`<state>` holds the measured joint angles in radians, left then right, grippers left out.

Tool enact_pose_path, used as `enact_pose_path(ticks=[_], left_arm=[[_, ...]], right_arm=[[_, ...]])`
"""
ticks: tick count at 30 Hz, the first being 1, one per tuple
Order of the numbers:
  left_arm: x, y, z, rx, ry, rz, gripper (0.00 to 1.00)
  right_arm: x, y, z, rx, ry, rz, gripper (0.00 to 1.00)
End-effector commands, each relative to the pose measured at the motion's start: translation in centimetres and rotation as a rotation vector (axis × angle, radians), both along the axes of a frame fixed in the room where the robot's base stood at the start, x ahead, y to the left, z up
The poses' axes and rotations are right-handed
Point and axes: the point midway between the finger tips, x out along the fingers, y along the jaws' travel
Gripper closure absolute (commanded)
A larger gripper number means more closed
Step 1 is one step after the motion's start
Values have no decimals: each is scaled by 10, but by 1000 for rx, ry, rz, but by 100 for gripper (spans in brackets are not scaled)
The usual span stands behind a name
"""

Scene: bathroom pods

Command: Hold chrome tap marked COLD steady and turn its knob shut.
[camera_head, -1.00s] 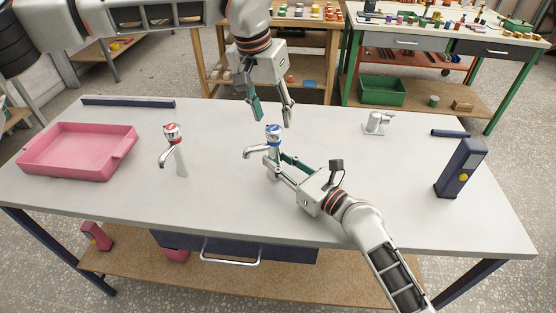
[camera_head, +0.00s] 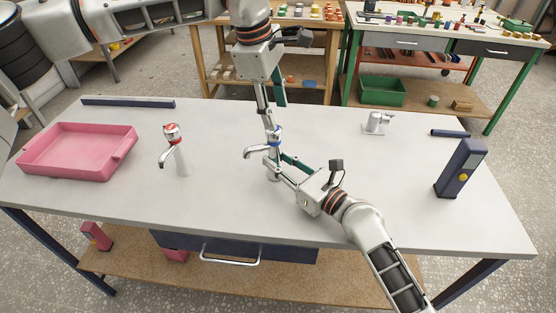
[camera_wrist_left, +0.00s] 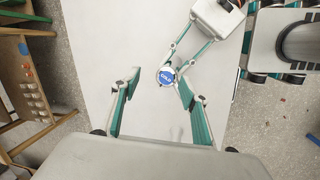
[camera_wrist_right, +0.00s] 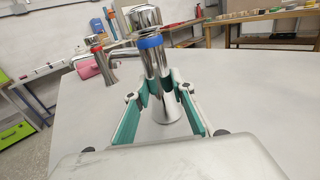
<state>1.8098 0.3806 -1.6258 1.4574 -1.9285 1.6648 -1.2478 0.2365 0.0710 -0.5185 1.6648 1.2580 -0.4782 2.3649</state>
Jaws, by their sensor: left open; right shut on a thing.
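The chrome tap marked COLD (camera_head: 254,151) stands upright on the bench, with a blue ring under its knob. Its round knob (camera_wrist_left: 166,77) shows a blue COLD label in the left wrist view. My right gripper (camera_head: 275,164) is shut on the tap's body below the knob; the tap body (camera_wrist_right: 156,65) is between its fingers in the right wrist view. My left gripper (camera_head: 271,127) is open and points down at the knob from above. In the left wrist view its fingertips are on either side of the knob; I cannot tell whether they touch it.
A red-marked tap (camera_head: 173,146) stands to the left, beside a pink tray (camera_head: 75,172). A small grey fixture (camera_head: 376,122) and a dark blue device (camera_head: 461,168) stand to the right. A dark bar (camera_head: 128,103) lies at the back. The bench front is clear.

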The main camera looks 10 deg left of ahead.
Motion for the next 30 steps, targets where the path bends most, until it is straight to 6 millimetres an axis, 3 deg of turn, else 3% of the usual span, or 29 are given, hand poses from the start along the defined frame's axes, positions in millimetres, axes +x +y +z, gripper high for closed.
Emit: enact_pose_path(ticks=[30], left_arm=[[0,0,14,-280,407,1861,56]], right_arm=[[0,0,0,0,0,0,100]])
